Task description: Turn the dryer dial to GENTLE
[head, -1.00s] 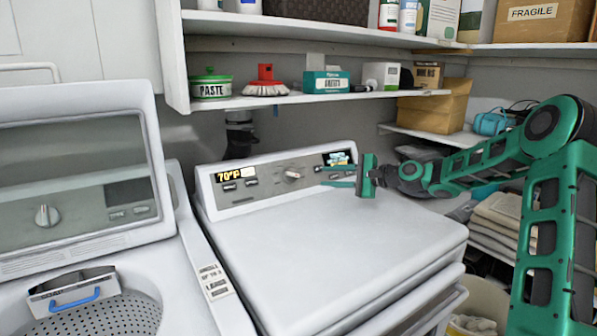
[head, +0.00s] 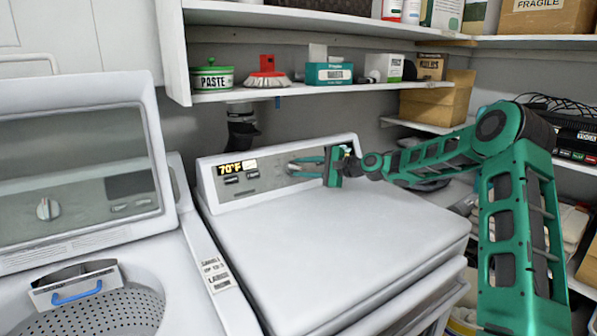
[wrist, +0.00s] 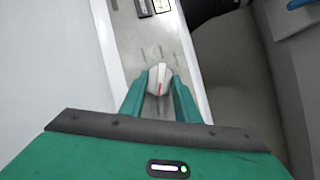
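In the head view my gripper (head: 293,168) reaches leftward along the panel to the dial, which is mostly hidden by the fingers. A display on the panel reads 70°F (head: 232,167). No GENTLE label is legible.
A washer (head: 75,170) with its own knob (head: 47,209) stands at left. A shelf (head: 290,91) above the dryer holds a paste tub (head: 212,78), a red brush (head: 267,77) and boxes. The dryer top (head: 340,235) is clear.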

